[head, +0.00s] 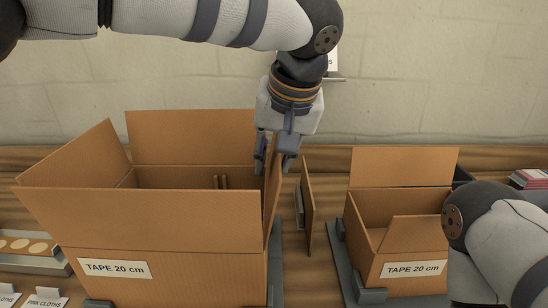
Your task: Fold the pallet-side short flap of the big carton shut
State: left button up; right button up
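The big carton (165,268), labelled "TAPE 20 cm", stands open at the left. Its back flap (190,135) stands up, its left short flap (75,155) leans outward, and its front long flap (150,215) is raised toward me. Its right short flap (271,200) stands nearly upright, seen almost edge-on. My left gripper (275,162) points down at the top of this right flap, with its fingers apart on either side of it; contact is unclear. No pallet shows, so I cannot confirm which side faces it. My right gripper is out of view.
A smaller carton (400,280) with raised flaps stands at the right in a grey holder. A thin brown board (307,205) stands between the cartons. A tray with round pieces (30,245) and small cards (48,297) lie at the left. My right arm covers the lower right.

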pick_arm(q)
jog(key=shift+w+f, duration=0.1)
jog(key=shift+f, duration=0.05)
grip_shut()
jog(key=shift+a, duration=0.15)
jog(key=shift+a+r+h+p, duration=0.2)
jog(key=shift+a+h+p, duration=0.15)
jog(key=shift+a+h, duration=0.5)
jog(key=shift+a+f+n+h, duration=0.2)
jog(key=shift+a+h, duration=0.25)
jog(key=shift+h, duration=0.4)
jog(key=shift+a+f+n+h, duration=0.2)
jog(key=shift+a+h, duration=0.25)
jog(key=shift+h, duration=0.4)
jog(key=shift+a+f+n+h, duration=0.1)
jog(key=shift+a+n+h, duration=0.3)
jog(key=shift+h, duration=0.45)
jog(key=shift+a, duration=0.1)
